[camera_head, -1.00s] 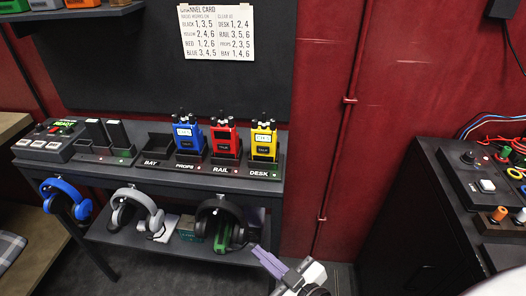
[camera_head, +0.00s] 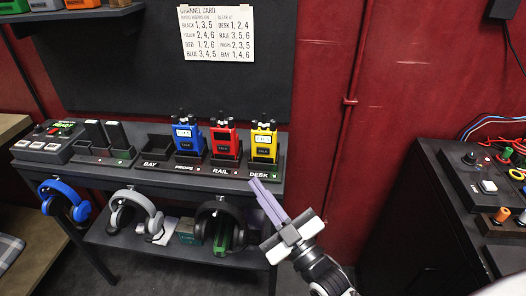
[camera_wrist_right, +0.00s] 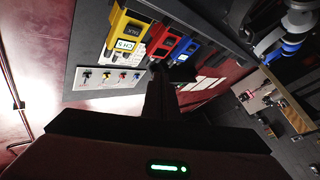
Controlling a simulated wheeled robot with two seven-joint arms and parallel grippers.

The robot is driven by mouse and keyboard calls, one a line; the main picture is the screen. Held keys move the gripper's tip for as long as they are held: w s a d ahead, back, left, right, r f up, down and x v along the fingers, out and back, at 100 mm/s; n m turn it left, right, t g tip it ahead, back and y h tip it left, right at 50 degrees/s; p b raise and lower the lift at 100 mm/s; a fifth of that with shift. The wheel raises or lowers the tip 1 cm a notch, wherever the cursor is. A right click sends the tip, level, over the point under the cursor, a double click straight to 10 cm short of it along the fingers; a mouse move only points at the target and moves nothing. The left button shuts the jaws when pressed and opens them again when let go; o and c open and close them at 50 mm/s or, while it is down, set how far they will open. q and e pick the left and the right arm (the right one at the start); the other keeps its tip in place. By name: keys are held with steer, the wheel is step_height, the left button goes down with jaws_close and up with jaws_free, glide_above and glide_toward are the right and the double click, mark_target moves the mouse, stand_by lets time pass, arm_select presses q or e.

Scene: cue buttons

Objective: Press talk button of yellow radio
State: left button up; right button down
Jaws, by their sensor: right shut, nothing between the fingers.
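The yellow radio (camera_head: 264,140) stands upright in the dock slot marked DESK, at the right end of the shelf. Its dark talk button (camera_head: 262,152) is on its front. In the right wrist view the yellow radio (camera_wrist_right: 122,30) is at the top, with a label reading CH 5. My right gripper (camera_head: 254,183) is shut and empty, just below and in front of the DESK slot, its fingers pointing up and left. It appears apart from the radio. In the right wrist view its dark fingers reach toward the radios. My left gripper is not in view.
A red radio (camera_head: 224,140) and a blue radio (camera_head: 187,136) stand left of the yellow one. The BAY slot (camera_head: 157,147) is empty. Headphones hang below the shelf edge. A channel card (camera_head: 217,32) is on the wall. A dark console (camera_head: 478,190) stands at the right.

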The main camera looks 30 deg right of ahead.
steer(key=b, duration=0.3)
glide_toward(257, 149)
steer(key=a, duration=0.1)
steer(key=w+a+r, duration=0.1)
steer(key=w+a, duration=0.1)
steer(key=shift+w+r, duration=0.15)
steer(key=shift+r, duration=0.15)
steer(key=shift+w+d+r, duration=0.1)
steer(key=shift+w+d, duration=0.5)
steer(key=shift+w, duration=0.25)
steer(key=shift+w, duration=0.1)
stand_by(0.7)
steer(key=shift+w+d, duration=0.25)
steer(key=shift+w+d, duration=0.2)
steer(key=shift+w, duration=0.1)
stand_by(0.6)
stand_by(1.4)
steer(key=shift+s+a+p, duration=0.35)
steer(key=shift+s+a, duration=0.1)
steer(key=shift+s, duration=0.2)
steer(key=shift+s, duration=0.1)
